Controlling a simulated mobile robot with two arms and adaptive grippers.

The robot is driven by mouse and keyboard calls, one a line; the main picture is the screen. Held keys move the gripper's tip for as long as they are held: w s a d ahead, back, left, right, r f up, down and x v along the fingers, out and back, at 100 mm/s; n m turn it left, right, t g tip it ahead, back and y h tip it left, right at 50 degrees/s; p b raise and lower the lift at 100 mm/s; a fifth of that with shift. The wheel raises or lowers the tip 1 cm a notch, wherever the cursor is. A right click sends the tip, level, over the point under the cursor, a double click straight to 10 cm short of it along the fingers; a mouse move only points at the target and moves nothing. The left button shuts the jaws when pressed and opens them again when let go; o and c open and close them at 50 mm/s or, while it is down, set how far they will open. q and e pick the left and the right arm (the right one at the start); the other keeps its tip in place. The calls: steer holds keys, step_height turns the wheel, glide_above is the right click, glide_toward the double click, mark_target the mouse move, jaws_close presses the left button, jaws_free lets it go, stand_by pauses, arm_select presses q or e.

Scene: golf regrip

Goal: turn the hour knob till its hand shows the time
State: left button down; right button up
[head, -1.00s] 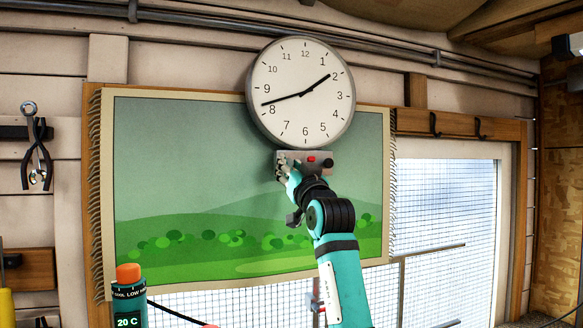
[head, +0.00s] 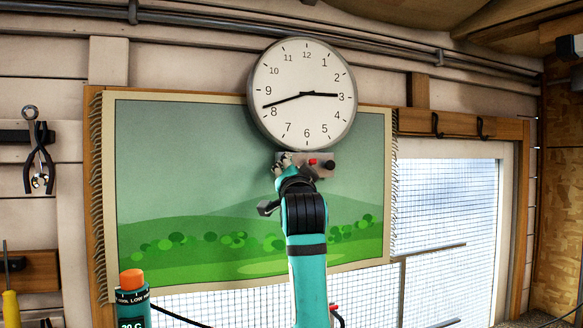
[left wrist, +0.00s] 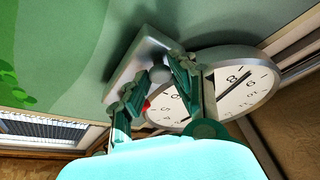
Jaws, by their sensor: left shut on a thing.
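The round wall clock (head: 290,120) hangs above a small grey control box (head: 303,157). Its shorter hand (head: 325,95) points at the 3. Its longer hand (head: 282,101) points between 8 and 9. The box carries a red button (head: 313,162) and a black knob (head: 330,165) at its right. My left gripper (head: 284,163) is at the left end of the box. My right gripper is not in view.
A landscape hanging (head: 190,170) covers the wall behind my arm. Pliers (head: 38,165) hang at the left. A teal cylinder with an orange top (head: 132,279) stands at the lower left. A meshed window (head: 450,220) lies at the right.

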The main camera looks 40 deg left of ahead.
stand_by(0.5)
arm_select(q)
steer(key=c, duration=1.1)
jaws_free()
steer(key=shift+s, duration=0.1)
steer(key=v, duration=1.2)
steer(key=shift+f, duration=0.1)
